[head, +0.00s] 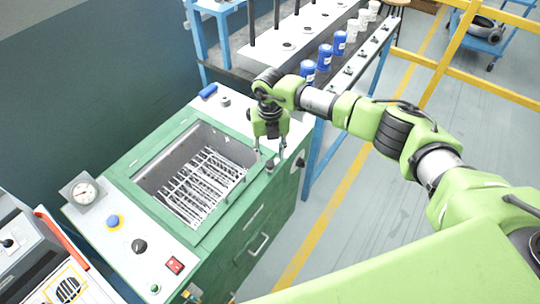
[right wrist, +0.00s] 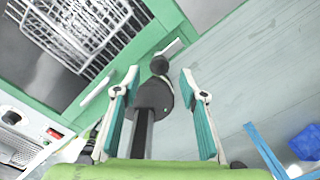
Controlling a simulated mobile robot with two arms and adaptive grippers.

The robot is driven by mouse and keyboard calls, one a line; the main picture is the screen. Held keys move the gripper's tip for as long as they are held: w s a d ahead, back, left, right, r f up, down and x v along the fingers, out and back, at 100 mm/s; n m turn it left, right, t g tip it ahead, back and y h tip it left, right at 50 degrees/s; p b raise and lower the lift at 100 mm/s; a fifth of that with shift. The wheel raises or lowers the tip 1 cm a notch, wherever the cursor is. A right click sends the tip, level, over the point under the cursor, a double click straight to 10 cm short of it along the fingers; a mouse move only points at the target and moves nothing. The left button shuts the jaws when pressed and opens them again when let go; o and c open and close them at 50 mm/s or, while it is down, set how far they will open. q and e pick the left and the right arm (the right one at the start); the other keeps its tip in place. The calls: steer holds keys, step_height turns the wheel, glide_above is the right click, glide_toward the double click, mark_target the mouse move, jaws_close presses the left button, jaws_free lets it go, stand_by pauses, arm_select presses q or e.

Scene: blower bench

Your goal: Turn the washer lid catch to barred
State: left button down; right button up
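The washer (head: 125,178) is a green cabinet with an open basin holding a wire rack (head: 205,180). A small dark part (head: 300,162), which looks like the lid catch, sits at the washer's right edge. In the right wrist view the catch (right wrist: 158,94) appears as a dark round hub with a ball-ended part and a dark bar. My right gripper (head: 270,158) points down over the washer's right rim, open. In the right wrist view its fingers (right wrist: 158,80) stand either side of the catch with gaps; contact is not visible. Whether the catch is at barred cannot be read. My left gripper is not in view.
A gauge (head: 83,191), knobs and a red switch (head: 174,265) line the washer's near-left panel. A blue item (head: 208,91) lies on its far top. A bench with blue and white cups (head: 325,57) stands behind. Floor to the right is clear beneath my arm.

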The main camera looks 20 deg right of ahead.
mark_target(270, 162)
steer(key=shift+f, duration=1.95)
jaws_close()
steer(key=c, duration=1.1)
jaws_free()
steer(key=shift+f+n+b, duration=0.15)
steer(key=shift+n+b, duration=0.55)
steer(key=shift+b, duration=0.05)
steer(key=n+b, duration=1.2)
steer(key=b, duration=0.1)
steer(key=shift+a+b, duration=0.1)
steer(key=shift+b, duration=0.25)
steer(key=shift+r+n+b, duration=0.2)
steer(key=shift+n+b, duration=1.4)
steer(key=shift+n, duration=0.7)
